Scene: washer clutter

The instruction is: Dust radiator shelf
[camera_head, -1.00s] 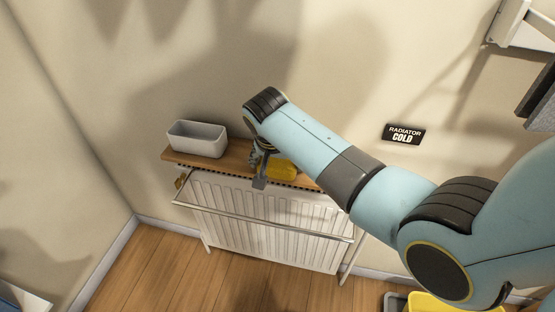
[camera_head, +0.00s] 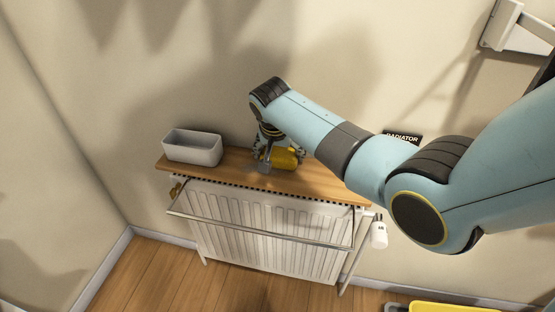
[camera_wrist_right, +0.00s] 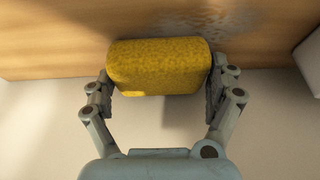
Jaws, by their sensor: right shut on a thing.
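The wooden radiator shelf (camera_head: 320,184) runs along the wall above a white radiator (camera_head: 262,228). My right gripper (camera_head: 272,162) is over the shelf, shut on a yellow sponge (camera_head: 283,158). In the right wrist view the sponge (camera_wrist_right: 158,66) sits between the two fingers of the gripper (camera_wrist_right: 160,85), against or just over the wood. A grey dusty patch (camera_wrist_right: 205,35) shows on the shelf beside the sponge in that view. Whether the sponge touches the wood is hard to tell. My left gripper is not in view.
A grey-white trough (camera_head: 193,148) stands on the shelf's left end. A rail (camera_head: 255,231) runs in front of the radiator, and a white valve (camera_head: 379,232) is at its right. A "RADIATOR" sign (camera_head: 402,136) is on the wall, partly covered by my arm. A yellow-topped container (camera_head: 450,308) is at the bottom right.

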